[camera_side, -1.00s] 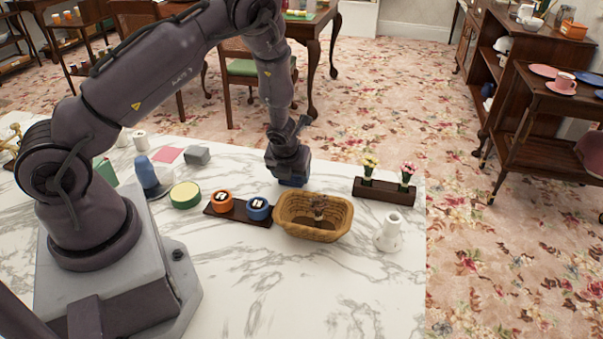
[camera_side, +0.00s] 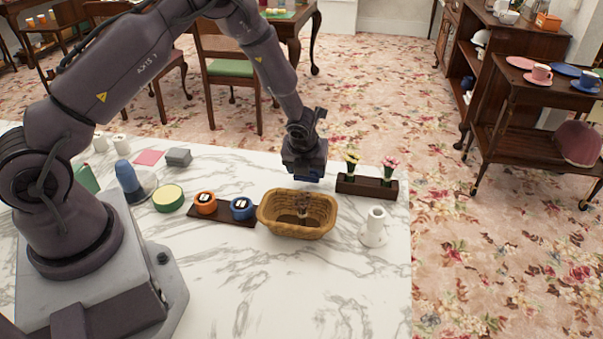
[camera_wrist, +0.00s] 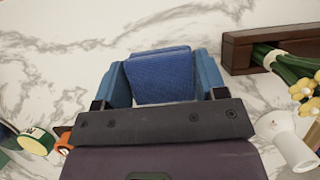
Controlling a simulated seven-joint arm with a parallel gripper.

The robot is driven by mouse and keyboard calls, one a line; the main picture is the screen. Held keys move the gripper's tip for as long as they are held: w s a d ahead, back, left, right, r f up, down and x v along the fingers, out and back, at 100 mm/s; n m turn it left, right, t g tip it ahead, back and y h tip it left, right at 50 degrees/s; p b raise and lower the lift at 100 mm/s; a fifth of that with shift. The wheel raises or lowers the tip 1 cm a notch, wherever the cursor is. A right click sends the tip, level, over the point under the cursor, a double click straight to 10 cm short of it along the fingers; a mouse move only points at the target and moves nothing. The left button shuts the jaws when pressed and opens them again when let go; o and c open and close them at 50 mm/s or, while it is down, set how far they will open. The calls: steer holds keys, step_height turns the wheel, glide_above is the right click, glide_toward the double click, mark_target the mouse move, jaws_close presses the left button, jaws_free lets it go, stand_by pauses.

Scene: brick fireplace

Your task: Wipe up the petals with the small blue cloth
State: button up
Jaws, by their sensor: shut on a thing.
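My gripper (camera_side: 305,174) is behind the wicker basket, to the left of the flower holder. In the wrist view my gripper (camera_wrist: 163,78) has its two blue fingers shut on the small blue cloth (camera_wrist: 160,76), which looks like a folded pad between them. In the side view only a dark blue edge shows under the gripper. I cannot tell whether the cloth touches the marble table (camera_side: 300,285). No petals can be made out in either current view; any under the cloth or behind the basket are hidden.
The wicker basket (camera_side: 297,228) stands in front of my gripper. The dark flower holder (camera_side: 367,188) and white vase (camera_side: 374,228) are to the right. A dark tray with orange (camera_side: 205,203) and blue (camera_side: 242,208) round items lies left. The front table area is clear.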

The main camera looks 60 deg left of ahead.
steer(key=shift+s+r, duration=0.1)
steer(key=shift+r, duration=2.75)
steer(key=shift+f, duration=0.2)
